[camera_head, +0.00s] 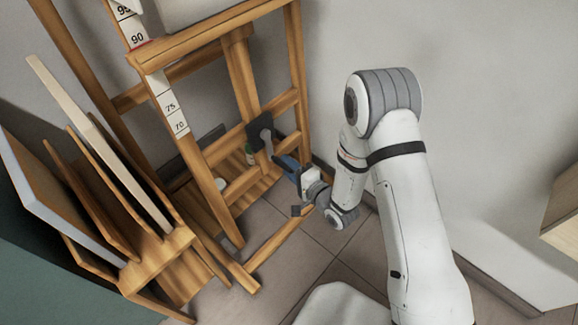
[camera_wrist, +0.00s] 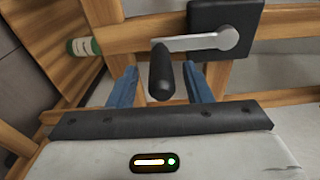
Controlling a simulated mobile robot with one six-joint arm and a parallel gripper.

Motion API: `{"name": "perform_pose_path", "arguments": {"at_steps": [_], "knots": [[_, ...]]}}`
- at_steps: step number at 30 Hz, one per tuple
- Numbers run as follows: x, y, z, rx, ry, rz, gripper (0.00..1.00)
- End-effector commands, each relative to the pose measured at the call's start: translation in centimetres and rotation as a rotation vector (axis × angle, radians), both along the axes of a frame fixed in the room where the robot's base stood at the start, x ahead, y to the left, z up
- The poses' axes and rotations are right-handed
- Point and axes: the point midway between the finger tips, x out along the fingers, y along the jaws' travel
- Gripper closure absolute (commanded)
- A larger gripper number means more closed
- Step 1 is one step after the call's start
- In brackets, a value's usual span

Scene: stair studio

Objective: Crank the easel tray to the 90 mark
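The wooden easel (camera_head: 240,75) stands at the upper left in the head view. Its tray (camera_head: 205,38) crosses a white number scale (camera_head: 168,98). The tray's left end sits just below the 90 label, beside a red line. The crank has a black plate (camera_head: 259,131), which also shows in the wrist view (camera_wrist: 226,28). In the wrist view a grey crank arm (camera_wrist: 195,42) runs left to a black handle (camera_wrist: 161,75). My gripper (camera_head: 281,160) has its two blue fingers (camera_wrist: 160,88) on either side of the handle, with gaps visible on both sides.
A wooden rack (camera_head: 155,255) with several upright panels stands left of the easel. Wall lies right of the easel, and a wooden furniture edge (camera_head: 562,215) is at far right.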

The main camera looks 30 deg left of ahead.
Motion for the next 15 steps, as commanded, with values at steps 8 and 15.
{"name": "perform_pose_path", "arguments": {"at_steps": [8,15], "knots": [[0.0,-0.6,0.2,0.0,0.0,-0.004,0.55],[-1.0,-4.3,0.7,-0.001,0.003,-0.004,0.55]]}}
